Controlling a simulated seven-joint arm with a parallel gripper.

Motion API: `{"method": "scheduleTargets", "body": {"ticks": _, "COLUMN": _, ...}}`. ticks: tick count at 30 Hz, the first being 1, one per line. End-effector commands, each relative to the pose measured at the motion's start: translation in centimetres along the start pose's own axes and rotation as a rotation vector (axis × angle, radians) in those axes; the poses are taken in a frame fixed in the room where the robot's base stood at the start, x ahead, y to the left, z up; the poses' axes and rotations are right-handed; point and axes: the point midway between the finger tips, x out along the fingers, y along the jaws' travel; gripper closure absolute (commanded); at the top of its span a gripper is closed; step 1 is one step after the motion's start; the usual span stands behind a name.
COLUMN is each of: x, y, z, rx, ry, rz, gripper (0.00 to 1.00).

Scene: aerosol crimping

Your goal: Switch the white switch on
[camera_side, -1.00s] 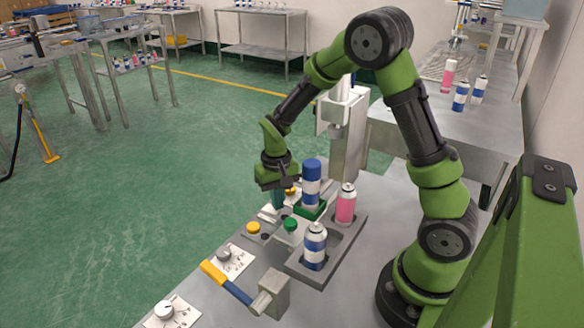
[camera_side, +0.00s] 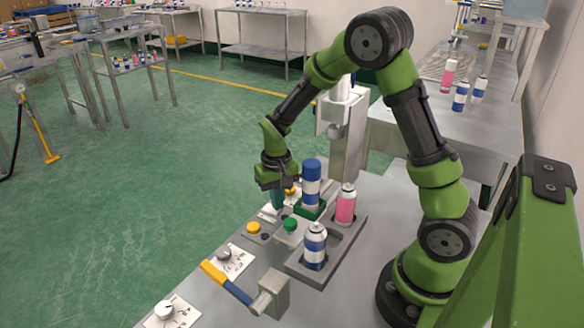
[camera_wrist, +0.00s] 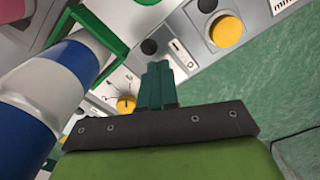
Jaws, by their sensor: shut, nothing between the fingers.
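A small white switch plate with a dark slot (camera_wrist: 181,47) shows in the wrist view, just beyond and right of my fingertips. I cannot tell its on or off state. My gripper (camera_wrist: 157,72) has its teal fingers shut together with nothing between them. The fingertips look close to the plate; contact cannot be told. In the side view my gripper (camera_side: 277,204) points down over the far end of the control panel, left of the blue-and-white can (camera_side: 311,184). The switch is too small to make out there.
The can stands in a green holder, very near my gripper. A yellow button (camera_side: 253,228), a green button (camera_side: 290,224) and a grey tray (camera_side: 341,244) with a pink can (camera_side: 346,205) lie nearer the camera. A blue-and-yellow lever (camera_side: 228,282) is farther forward.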

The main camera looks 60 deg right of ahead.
Motion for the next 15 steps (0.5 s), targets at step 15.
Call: {"method": "scheduleTargets", "body": {"ticks": 15, "x": 0.54, "y": 0.01, "z": 0.01, "rx": 0.000, "ry": -0.001, "rz": 0.000, "gripper": 1.00}}
